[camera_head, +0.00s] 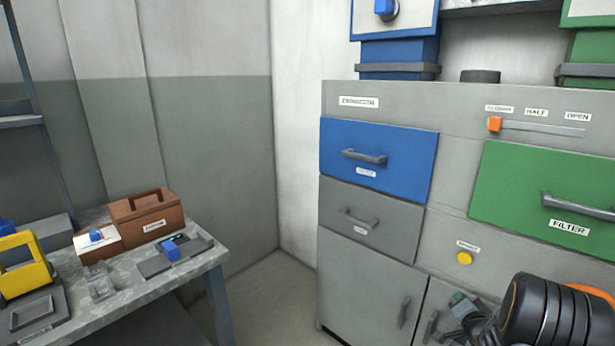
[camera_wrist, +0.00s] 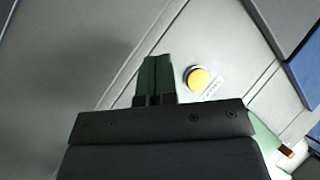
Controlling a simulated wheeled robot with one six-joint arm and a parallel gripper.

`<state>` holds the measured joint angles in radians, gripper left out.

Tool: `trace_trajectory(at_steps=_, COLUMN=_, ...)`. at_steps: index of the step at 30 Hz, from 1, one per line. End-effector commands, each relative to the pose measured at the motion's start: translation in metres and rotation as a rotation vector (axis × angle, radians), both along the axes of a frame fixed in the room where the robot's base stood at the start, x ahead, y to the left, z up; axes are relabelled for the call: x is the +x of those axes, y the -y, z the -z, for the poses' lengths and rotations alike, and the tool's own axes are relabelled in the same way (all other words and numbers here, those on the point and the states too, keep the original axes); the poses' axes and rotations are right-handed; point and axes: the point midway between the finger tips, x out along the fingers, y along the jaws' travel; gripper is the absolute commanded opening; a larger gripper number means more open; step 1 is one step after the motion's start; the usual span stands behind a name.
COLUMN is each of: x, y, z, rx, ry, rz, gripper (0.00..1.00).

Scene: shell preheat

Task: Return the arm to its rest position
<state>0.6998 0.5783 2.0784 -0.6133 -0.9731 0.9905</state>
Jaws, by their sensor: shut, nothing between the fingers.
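My gripper (camera_wrist: 155,75) is shut and empty; its two dark green fingers lie together in the wrist view. In the head view my arm shows at the lower right, and my gripper (camera_head: 462,302) is low in front of the grey cabinet (camera_head: 345,265). A round yellow button (camera_head: 464,258) sits on the cabinet front a little above the gripper. It also shows in the wrist view (camera_wrist: 197,79), just right of the fingertips and apart from them in the picture. The distance between fingers and cabinet is hard to tell.
The cabinet has a blue drawer (camera_head: 376,158), a grey drawer (camera_head: 368,222), a green filter drawer (camera_head: 545,200) and an orange slider (camera_head: 495,124) at the left end of its track. A workbench (camera_head: 120,315) with a brown box (camera_head: 147,218) stands at left. Floor between them is clear.

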Motion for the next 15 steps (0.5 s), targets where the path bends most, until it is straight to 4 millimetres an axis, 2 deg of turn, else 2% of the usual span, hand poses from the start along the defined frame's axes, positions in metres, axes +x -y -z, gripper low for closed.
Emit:
trace_trajectory(at_steps=1, x=-0.011, y=0.006, z=0.013, rx=-0.047, ry=-0.129, rz=0.044, gripper=0.0)
trace_trajectory(at_steps=3, x=-0.027, y=0.005, z=0.019, rx=-0.114, ry=-0.32, rz=0.079, gripper=0.0)
trace_trajectory(at_steps=5, x=-0.041, y=-0.002, z=0.015, rx=-0.16, ry=-0.479, rz=0.083, gripper=0.0)
trace_trajectory(at_steps=7, x=-0.06, y=-0.017, z=0.004, rx=-0.202, ry=-0.654, rz=0.063, gripper=0.0)
trace_trajectory(at_steps=11, x=-0.1, y=-0.064, z=-0.037, rx=-0.254, ry=-0.945, rz=-0.047, gripper=0.0)
trace_trajectory(at_steps=15, x=-0.15, y=-0.136, z=-0.104, rx=-0.277, ry=-1.181, rz=-0.257, gripper=0.0)
